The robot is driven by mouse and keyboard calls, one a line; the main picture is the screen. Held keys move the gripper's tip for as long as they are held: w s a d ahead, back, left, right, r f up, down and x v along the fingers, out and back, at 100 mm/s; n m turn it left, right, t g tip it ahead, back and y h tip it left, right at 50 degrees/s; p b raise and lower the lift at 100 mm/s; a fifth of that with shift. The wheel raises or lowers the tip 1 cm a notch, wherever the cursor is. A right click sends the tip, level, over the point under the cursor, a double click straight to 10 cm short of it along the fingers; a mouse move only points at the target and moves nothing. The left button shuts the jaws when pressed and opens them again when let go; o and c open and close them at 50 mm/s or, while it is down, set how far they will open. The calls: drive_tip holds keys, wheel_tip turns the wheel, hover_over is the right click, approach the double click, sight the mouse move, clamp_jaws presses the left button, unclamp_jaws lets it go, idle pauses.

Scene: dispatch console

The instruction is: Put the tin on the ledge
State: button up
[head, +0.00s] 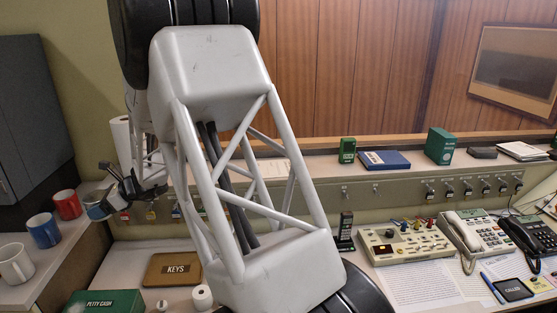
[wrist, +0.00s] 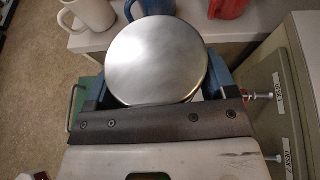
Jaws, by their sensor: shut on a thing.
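The tin (wrist: 157,60) shows in the wrist view as a round, brushed-silver lid, seen from above. My gripper (wrist: 157,85) has a finger on each side of it and is shut on it.
White (head: 15,264), blue (head: 44,230) and red (head: 67,205) mugs stand left of the tin. A paper roll (head: 121,140) stands behind my gripper. Hooks with tags line the panel below.

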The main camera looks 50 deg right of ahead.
sight(97, 196)
wheel_tip(97, 196, up, 22)
drive_tip(key=w+d+m+t+h, duration=0.2)
drive_tip(key=d+m+h, duration=0.4)
drive_tip(key=d, duration=0.3)
drive_tip(key=w+d+m+t+h, duration=0.2)
drive_tip(key=d+m+h, duration=0.5)
drive_tip(key=d+h, duration=0.1)
drive_tip(key=shift+w+d+f+m, duration=0.25)
drive_tip(key=shift+d+m, duration=0.05)
drive_tip(key=shift+d, duration=0.15)
drive_tip(key=shift+d+t+h, duration=0.2)
drive_tip(key=shift+t+h, duration=0.1)
